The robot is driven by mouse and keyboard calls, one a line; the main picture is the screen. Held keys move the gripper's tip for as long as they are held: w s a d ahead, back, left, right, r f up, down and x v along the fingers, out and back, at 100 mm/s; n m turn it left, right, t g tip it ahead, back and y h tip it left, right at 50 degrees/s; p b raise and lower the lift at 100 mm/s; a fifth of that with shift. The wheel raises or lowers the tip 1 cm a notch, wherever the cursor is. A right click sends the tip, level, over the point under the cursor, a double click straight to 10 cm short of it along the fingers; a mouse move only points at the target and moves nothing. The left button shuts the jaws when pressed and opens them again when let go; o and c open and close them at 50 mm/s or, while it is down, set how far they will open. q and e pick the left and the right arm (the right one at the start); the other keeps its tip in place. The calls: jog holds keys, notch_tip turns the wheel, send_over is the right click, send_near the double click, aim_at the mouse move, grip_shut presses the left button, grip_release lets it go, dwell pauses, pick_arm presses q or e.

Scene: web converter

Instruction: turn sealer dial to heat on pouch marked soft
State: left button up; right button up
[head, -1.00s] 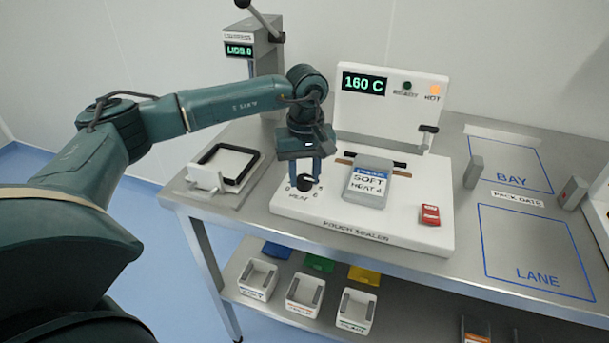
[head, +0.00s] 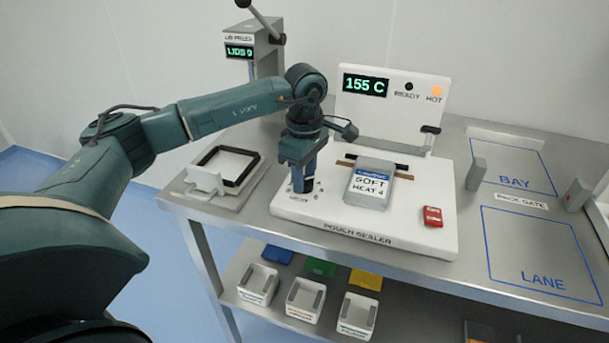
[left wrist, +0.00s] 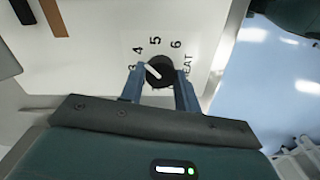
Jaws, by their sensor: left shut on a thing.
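The sealer dial (left wrist: 163,63) is a black knob with a white pointer, ringed by numbers; 3, 4, 5 and 6 show. The pointer aims between 3 and 4 in the left wrist view. My left gripper (left wrist: 160,84) is shut on the dial, one finger on each side. In the head view my left gripper (head: 304,184) points down and hides the dial. The pouch (head: 366,185), marked SOFT HEAT 4, lies on the white pouch sealer (head: 338,219). The sealer display (head: 365,85) reads 155 C. My right gripper is not in view.
The HOT lamp (head: 436,91) glows orange; the READY lamp (head: 408,87) is dark. A red block (head: 432,216) sits at the sealer's front right. A black-framed fixture (head: 226,166) stands left. White bins (head: 305,300) are on the lower shelf. The LANE area is clear.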

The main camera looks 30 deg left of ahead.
pick_arm(q)
jog(key=shift+r+n, duration=0.1)
jog(key=shift+n, duration=0.4)
jog(key=o, duration=1)
notch_tip(320, 180, up, 13)
jog(key=shift+w+r+b, duration=0.1)
jog(key=shift+b, duration=0.25)
dwell(0.3)
